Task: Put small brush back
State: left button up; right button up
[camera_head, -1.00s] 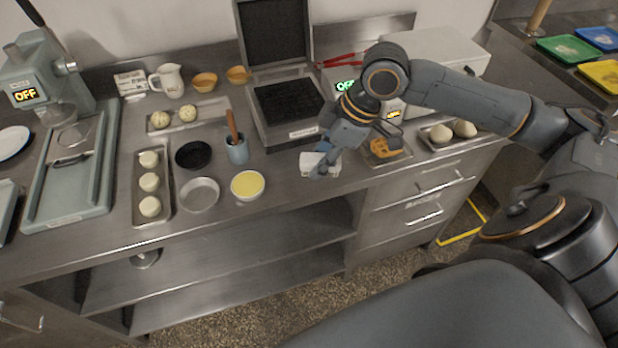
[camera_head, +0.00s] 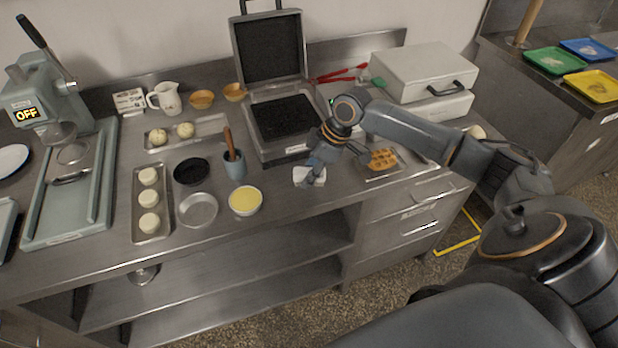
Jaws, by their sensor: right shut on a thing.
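My right gripper (camera_head: 315,166) is low over the counter, right of the pale yellow bowl (camera_head: 245,200) and in front of the open waffle iron. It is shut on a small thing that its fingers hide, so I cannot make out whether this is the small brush. A small white block-like thing (camera_head: 308,177) is right at the fingertips; I cannot tell whether they touch it. A wooden handle (camera_head: 229,143) stands tilted in a blue-grey cup (camera_head: 235,167) to the left; its lower end is hidden. My left gripper is not in view.
The open waffle iron (camera_head: 270,148) stands behind my gripper. A waffle (camera_head: 382,160) lies on a tray to the right. Red tongs (camera_head: 343,74) and a closed white case (camera_head: 425,72) are at the back. A dough tray (camera_head: 152,236) and an empty round pan (camera_head: 198,210) stand left.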

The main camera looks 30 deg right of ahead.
jog(key=shift+w+f, duration=0.25)
notch_tip(320, 180, down, 3)
jog(key=shift+w+d+r+p, duration=0.1)
jog(key=shift+w+d+p, duration=0.05)
jog(key=shift+p, duration=0.65)
jog(key=shift+f, duration=0.4)
jog(key=shift+f, duration=0.15)
jog(key=o, duration=1)
